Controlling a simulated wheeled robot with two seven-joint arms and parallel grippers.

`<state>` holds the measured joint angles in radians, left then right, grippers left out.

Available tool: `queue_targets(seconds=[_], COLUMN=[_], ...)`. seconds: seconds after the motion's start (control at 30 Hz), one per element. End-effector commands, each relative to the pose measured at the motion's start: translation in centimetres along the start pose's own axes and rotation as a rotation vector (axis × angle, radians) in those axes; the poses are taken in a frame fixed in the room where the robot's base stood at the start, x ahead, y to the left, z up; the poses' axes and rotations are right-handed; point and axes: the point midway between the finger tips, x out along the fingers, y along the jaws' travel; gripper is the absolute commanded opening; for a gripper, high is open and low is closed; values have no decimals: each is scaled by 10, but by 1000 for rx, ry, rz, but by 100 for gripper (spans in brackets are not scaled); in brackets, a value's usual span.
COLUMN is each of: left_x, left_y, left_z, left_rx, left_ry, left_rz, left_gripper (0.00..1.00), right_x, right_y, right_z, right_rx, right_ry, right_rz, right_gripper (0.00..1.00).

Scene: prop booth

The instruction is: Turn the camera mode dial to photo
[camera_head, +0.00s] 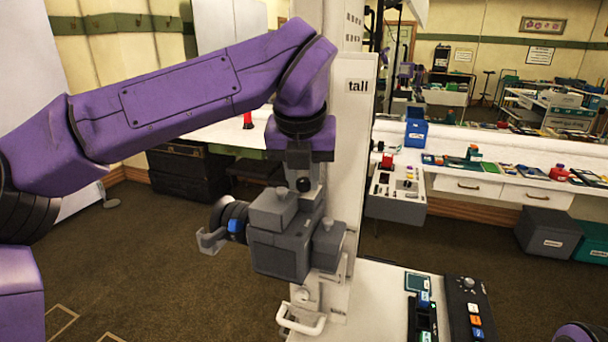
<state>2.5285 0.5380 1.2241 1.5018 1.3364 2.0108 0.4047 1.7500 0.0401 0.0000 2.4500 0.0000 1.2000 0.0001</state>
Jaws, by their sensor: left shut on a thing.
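My left arm comes in from the left and bends down at the wrist. My left gripper (226,233) is a grey block hand in front of the white column, its fingers toward the left. It is shut on a dark, ringed round part (229,212), which looks like the mode dial. A small blue patch shows at the grip. The far finger and whatever carries the dial are hidden behind the hand. The dial's markings and setting cannot be read. My right gripper is not in view; only a bit of purple shows at the bottom right edge.
A dark control panel (463,311) with a knob and coloured buttons lies on the lower right counter. Cluttered benches stand behind. Open floor lies to the left.

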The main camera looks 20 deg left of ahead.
Motion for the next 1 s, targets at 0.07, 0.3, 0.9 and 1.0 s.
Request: queue_targets(seconds=[0.07, 0.3, 0.9, 1.0], left_x=[1, 0, -1, 0], left_y=[1, 4, 7, 7], left_z=[0, 1, 4, 4], left_rx=[54, 260, 710, 755], left_ry=[0, 1, 0, 0], left_rz=[-24, -110, -296, -313], left_gripper=[0, 0, 0, 0], right_x=[1, -3, -28, -32], right_y=[0, 0, 3, 3], right_z=[0, -1, -12, -13], right_rx=[0, 0, 0, 0], right_ry=[0, 0, 0, 0], right_rz=[0, 0, 0, 0], right_gripper=[43, 43, 43, 43])
